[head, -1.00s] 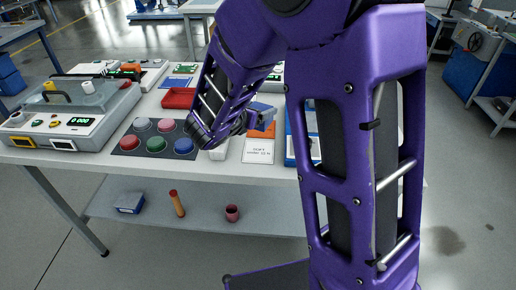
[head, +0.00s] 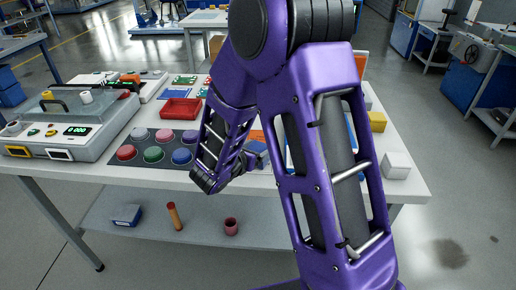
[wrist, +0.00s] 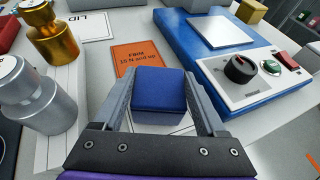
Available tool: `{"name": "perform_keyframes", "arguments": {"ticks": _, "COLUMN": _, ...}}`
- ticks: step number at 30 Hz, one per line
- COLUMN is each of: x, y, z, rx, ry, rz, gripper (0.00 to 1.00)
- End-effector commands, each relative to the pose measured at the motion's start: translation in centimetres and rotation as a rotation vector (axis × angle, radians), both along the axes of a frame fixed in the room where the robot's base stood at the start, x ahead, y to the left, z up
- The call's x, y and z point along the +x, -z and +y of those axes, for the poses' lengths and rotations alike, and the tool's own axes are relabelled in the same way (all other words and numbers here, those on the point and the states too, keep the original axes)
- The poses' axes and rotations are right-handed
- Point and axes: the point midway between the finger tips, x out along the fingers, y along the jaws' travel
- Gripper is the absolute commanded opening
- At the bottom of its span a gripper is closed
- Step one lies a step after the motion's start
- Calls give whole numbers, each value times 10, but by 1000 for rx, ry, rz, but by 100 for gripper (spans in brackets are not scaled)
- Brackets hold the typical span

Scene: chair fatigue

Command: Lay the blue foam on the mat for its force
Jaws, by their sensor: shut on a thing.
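My gripper (wrist: 160,105) is shut on the blue foam (wrist: 158,88), a small block held between its two fingers in the wrist view. An orange mat (wrist: 128,53) marked FIRM, 15 N and up, lies just beyond the foam. Part of a white surface with dark lines shows below the foam, between the fingers; its print is hidden. I cannot tell whether the foam touches it. In the head view, my gripper (head: 246,160) is at the table's front edge, and a piece of the orange mat (head: 257,135) shows behind it.
A blue device (wrist: 200,55) with a white plate and black knob (wrist: 240,69) stands close on the right. Metal weights (wrist: 40,98) stand close on the left. In the head view, a dark board with coloured discs (head: 130,164) and a red tray (head: 180,109) lie left.

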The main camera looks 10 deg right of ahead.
Motion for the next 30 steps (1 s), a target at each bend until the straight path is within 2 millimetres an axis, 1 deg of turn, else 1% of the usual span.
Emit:
{"name": "perform_keyframes", "arguments": {"ticks": 3, "x": 0, "y": 5, "z": 0, "rx": 0, "ry": 0, "rz": 0, "gripper": 11}}
{"name": "perform_keyframes", "arguments": {"ticks": 4, "x": 0, "y": 4, "z": 0, "rx": 0, "ry": 0, "rz": 0, "gripper": 75}}
{"name": "perform_keyframes", "arguments": {"ticks": 8, "x": 0, "y": 3, "z": 0, "rx": 1, "ry": 0, "rz": 1, "gripper": 99}}
{"name": "perform_keyframes", "arguments": {"ticks": 15, "x": 0, "y": 2, "z": 0, "rx": 0, "ry": 0, "rz": 0, "gripper": 100}}
{"name": "perform_keyframes", "arguments": {"ticks": 19, "x": -1, "y": -3, "z": 1, "rx": -1, "ry": 0, "rz": 1, "gripper": 100}}
{"name": "perform_keyframes", "arguments": {"ticks": 23, "x": -17, "y": -11, "z": 16, "rx": 0, "ry": -4, "rz": 0, "gripper": 100}}
{"name": "perform_keyframes", "arguments": {"ticks": 30, "x": -54, "y": -32, "z": 48, "rx": -1, "ry": -5, "rz": -1, "gripper": 100}}
